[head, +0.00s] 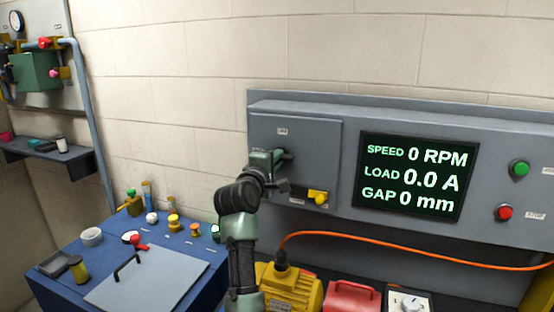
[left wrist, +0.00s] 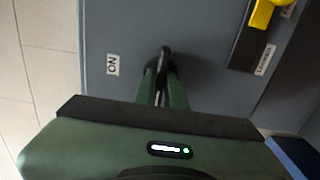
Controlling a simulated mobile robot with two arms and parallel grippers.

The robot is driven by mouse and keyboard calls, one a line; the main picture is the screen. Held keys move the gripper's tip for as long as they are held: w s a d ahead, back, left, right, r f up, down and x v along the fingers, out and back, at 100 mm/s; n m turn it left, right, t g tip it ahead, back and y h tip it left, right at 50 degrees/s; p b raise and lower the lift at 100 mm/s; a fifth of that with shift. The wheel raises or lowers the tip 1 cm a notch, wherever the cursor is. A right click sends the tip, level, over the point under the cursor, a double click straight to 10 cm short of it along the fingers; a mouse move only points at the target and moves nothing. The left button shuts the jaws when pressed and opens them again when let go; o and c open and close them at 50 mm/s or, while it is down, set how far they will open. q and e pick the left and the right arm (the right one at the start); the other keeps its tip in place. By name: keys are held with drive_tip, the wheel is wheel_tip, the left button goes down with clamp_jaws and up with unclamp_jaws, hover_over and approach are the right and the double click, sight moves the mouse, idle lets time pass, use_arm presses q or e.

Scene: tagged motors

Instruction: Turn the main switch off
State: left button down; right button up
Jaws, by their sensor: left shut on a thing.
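The main switch is a dark handle (head: 286,153) on the grey panel door at the left of the control cabinet. My left gripper (head: 277,158) is at the door and shut on this handle. In the left wrist view the dark handle (left wrist: 165,57) sits between the two green fingertips (left wrist: 165,75). A small white label (left wrist: 112,65) reading ON is beside it on the panel. The gripper hides part of the switch in the head view. My right gripper is not in view.
A yellow latch (head: 318,197) sits low right of the switch. The display (head: 416,176) reads 0 RPM, 0.0 A and 0 mm. Green (head: 519,169) and red (head: 504,212) buttons are at the right. A yellow motor (head: 292,290) stands below, and a blue bench (head: 70,285) is at the left.

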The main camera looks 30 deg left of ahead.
use_arm(q)
drive_tip(key=shift+f, duration=0.15)
drive_tip(key=c, duration=1.5)
unclamp_jaws()
drive_tip(key=shift+s, duration=0.1)
drive_tip(key=b+v, duration=0.3)
drive_tip(key=v, duration=0.4)
drive_tip(key=shift+s, duration=0.35)
